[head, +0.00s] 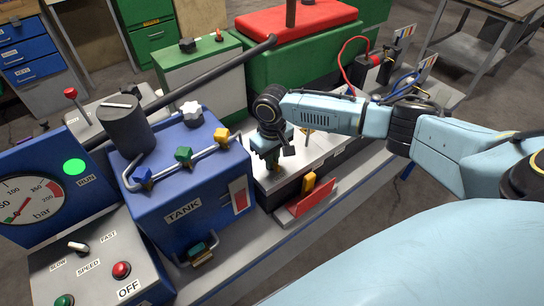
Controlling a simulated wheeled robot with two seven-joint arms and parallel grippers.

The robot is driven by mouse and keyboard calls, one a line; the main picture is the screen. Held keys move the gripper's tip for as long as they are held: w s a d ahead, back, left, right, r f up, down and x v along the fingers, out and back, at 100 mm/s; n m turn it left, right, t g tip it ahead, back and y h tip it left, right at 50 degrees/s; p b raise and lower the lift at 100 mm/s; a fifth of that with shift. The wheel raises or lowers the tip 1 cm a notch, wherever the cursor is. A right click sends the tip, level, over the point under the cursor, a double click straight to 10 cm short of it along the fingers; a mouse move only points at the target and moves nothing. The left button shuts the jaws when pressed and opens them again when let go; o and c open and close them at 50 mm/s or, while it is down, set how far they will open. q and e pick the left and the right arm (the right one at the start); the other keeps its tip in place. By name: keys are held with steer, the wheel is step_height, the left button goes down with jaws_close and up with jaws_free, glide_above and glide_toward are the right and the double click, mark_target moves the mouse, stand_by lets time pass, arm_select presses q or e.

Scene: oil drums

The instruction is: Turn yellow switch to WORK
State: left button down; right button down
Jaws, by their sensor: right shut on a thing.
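My right gripper (274,162) reaches in from the right and points down over the white-topped unit beside the blue TANK box (183,190). It is shut on a small yellow part (276,168), which looks like the yellow switch; the fingers hide most of it. Its setting and any WORK label cannot be read. Another yellow piece (309,183) stands just right of the gripper, by a red plate (310,197), apart from the fingers. My left gripper is out of view.
The tank carries a pipe with blue, green and yellow valve handles (184,155) close to the left of my gripper. A gauge (32,198) and a control box with an OFF button (121,270) stand at left. A green machine (300,58) stands behind.

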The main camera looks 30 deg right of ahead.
steer(key=n+p, duration=0.2)
steer(key=n, duration=0.1)
steer(key=shift+r+p, duration=0.15)
steer(key=shift+p, duration=0.15)
steer(key=shift+n+p, duration=0.55)
steer(key=shift+n, duration=0.35)
steer(key=n+p, duration=0.1)
steer(key=n, duration=0.1)
steer(key=shift+d+n, duration=0.15)
steer(key=shift+n, duration=0.15)
steer(key=n, duration=0.4)
steer(key=shift+w+n+p, duration=0.2)
steer(key=shift+n+p, duration=0.1)
steer(key=shift+p, duration=0.1)
steer(key=n, duration=0.5)
steer(key=shift+w, duration=0.15)
steer(key=shift+n, duration=0.3)
steer(key=c, duration=1.5)
jaws_free()
steer(key=shift+d, duration=0.1)
